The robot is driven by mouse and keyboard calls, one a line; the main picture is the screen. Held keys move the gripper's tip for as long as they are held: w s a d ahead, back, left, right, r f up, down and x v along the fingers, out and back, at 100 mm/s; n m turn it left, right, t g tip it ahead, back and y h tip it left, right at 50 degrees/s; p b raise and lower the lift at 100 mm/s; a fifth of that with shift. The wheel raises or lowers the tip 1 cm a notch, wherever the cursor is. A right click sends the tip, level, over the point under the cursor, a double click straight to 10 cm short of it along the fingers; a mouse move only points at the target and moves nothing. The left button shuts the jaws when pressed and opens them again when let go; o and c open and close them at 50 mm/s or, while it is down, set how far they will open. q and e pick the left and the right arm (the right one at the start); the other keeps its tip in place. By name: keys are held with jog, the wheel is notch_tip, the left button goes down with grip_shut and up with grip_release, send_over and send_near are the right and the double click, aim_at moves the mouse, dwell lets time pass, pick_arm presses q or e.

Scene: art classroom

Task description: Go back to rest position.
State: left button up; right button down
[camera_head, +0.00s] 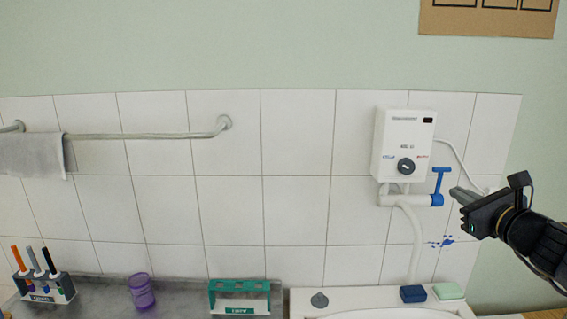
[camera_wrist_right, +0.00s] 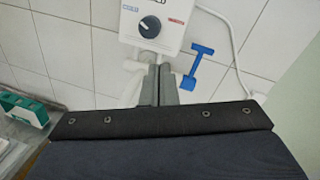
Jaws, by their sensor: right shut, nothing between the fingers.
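My right gripper (camera_head: 466,196) reaches in from the right edge in the head view. It is shut and empty, with its fingertips just right of the blue valve handle (camera_head: 439,184) on the white pipe. In the right wrist view the shut fingers (camera_wrist_right: 158,86) point toward the wall below the white water heater (camera_wrist_right: 156,22), and the blue handle (camera_wrist_right: 195,66) stands to their right, apart from them. The heater (camera_head: 403,145) hangs on the tiled wall with a dark round knob. My left gripper is not in view.
A sink (camera_head: 380,300) lies below, with a dark blue block (camera_head: 413,293) and a pale green block (camera_head: 448,290) on its rim. Left on the counter are a green rack (camera_head: 239,308), a purple cup (camera_head: 142,292) and a marker holder (camera_head: 46,289). A towel rail (camera_head: 150,136) is on the wall.

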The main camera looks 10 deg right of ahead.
jog(key=s+a+f+n+g+y, duration=0.3)
jog(key=s+a+f+n, duration=0.2)
jog(key=s+a+n, duration=0.35)
jog(key=s+a+f+n+g+y, duration=0.2)
jog(key=s+a+f+n+g, duration=0.3)
jog(key=a+n, duration=0.55)
jog(key=s+a+f+n+g+h, duration=0.2)
jog(key=s+a+f+n+g, duration=0.1)
jog(key=s+f+n, duration=0.7)
jog(key=s+f, duration=0.3)
jog(key=s, duration=0.1)
jog(key=shift+f+n+g, duration=0.25)
jog(key=shift+n+g, duration=0.05)
jog(key=shift+n, duration=0.1)
jog(key=shift+s+a, duration=0.1)
